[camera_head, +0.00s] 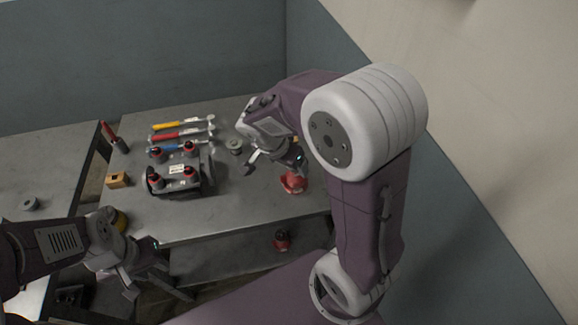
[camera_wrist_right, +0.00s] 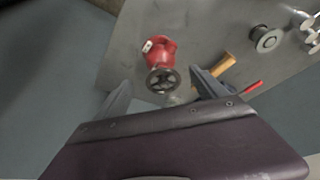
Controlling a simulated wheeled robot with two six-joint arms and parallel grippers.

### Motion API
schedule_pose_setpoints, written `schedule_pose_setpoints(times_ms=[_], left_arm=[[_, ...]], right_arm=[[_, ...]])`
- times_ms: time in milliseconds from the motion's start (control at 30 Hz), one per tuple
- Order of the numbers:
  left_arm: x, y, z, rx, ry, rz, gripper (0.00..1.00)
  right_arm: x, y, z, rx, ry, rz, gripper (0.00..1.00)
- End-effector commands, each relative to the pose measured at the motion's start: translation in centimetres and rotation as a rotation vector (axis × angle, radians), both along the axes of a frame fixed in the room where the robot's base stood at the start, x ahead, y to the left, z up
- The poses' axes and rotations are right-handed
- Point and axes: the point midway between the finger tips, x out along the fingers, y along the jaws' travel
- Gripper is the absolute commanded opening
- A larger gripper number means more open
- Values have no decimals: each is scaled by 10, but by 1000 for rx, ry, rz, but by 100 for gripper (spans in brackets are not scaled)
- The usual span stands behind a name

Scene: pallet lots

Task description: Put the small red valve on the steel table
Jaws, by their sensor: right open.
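A red valve (camera_head: 293,181) with a dark handwheel stands on the grey metal table (camera_head: 225,215), near its right side. In the right wrist view the red valve (camera_wrist_right: 160,52) lies ahead of my right gripper (camera_wrist_right: 160,92), its handwheel between the spread fingers. The right gripper (camera_head: 272,164) is open, empty and just beside the valve in the head view. A second red valve (camera_head: 281,241) sits lower, on a shelf below the tabletop. My left gripper (camera_head: 148,278) is open and empty, in front of the table's near left edge. Which valve is smaller is hard to tell.
Another grey table (camera_head: 50,172) stands at the left with a metal ring (camera_head: 29,203) on it. Walls close the back and right.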

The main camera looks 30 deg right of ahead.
Motion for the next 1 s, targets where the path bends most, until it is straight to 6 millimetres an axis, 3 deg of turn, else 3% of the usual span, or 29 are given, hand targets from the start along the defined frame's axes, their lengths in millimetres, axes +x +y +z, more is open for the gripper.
schedule_pose_setpoints(times_ms=[133,300,500,1000], left_arm=[[0,0,0,0,0,0,36],[0,0,0,0,0,0,36],[0,0,0,0,0,0,36],[0,0,0,0,0,0,36]], right_arm=[[-27,8,-17,49,112,198,81],[-72,27,-42,143,235,622,81],[-97,39,-54,174,253,932,81],[-99,40,-55,172,254,983,81]])
